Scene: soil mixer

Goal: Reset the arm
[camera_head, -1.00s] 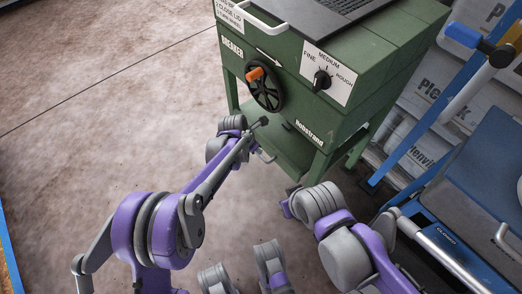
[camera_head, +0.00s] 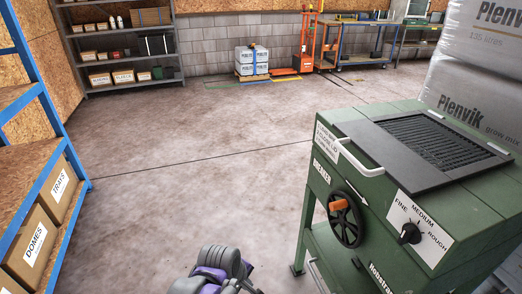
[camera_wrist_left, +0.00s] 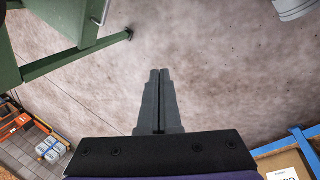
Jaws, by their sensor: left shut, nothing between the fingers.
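My left gripper (camera_wrist_left: 160,76) shows in the left wrist view, with its two dark fingers shut together and nothing between them. It points at bare concrete floor. In the head view only a purple and grey part of my own arm shows at the bottom edge, and neither gripper can be made out there. The green soil mixer (camera_head: 378,190) stands at the right, with a black handwheel (camera_head: 345,219) and a selector knob (camera_head: 410,233). Part of the mixer's frame also shows at the upper left of the left wrist view (camera_wrist_left: 75,62), apart from the gripper.
A blue-framed shelf (camera_head: 50,110) with labelled boxes (camera_head: 35,245) stands at the left. A grey shelf (camera_head: 120,47), a strapped pallet load (camera_head: 252,60), an orange lifter (camera_head: 306,45) and a workbench (camera_head: 368,45) are at the back. The middle floor is clear.

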